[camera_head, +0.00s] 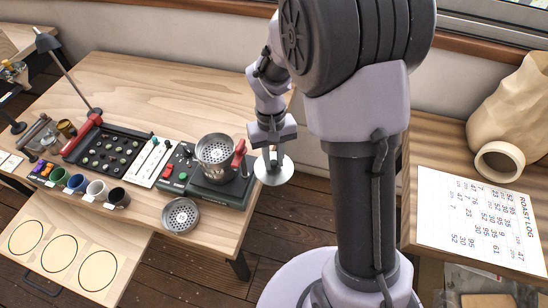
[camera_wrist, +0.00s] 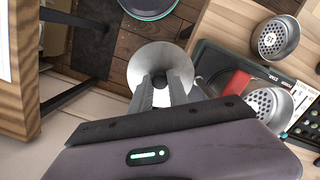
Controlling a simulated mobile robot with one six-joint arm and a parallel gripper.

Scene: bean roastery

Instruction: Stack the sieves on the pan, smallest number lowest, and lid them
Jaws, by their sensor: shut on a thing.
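My gripper (camera_head: 270,153) is shut on the knob of a round grey metal lid (camera_head: 273,170), held in the air right of the shaker. In the wrist view the lid (camera_wrist: 160,60) shows beyond my fingertips (camera_wrist: 160,84). A perforated metal sieve (camera_head: 216,148) sits on top of a metal stack on the shaker (camera_head: 228,192), next to a red clamp (camera_head: 239,153); the pan and any lower sieve are hard to tell apart. Another sieve (camera_head: 181,215) stands apart on the table in front; in the wrist view it (camera_wrist: 276,40) bears a small number label, too small to read surely.
Several coloured cups (camera_head: 95,189) stand at the table's left front, beside a dark bean tray (camera_head: 108,152) and a lamp (camera_head: 70,75). A drawer board with circles (camera_head: 60,252) juts out in front. A roast log sheet (camera_head: 480,220) lies on the right table.

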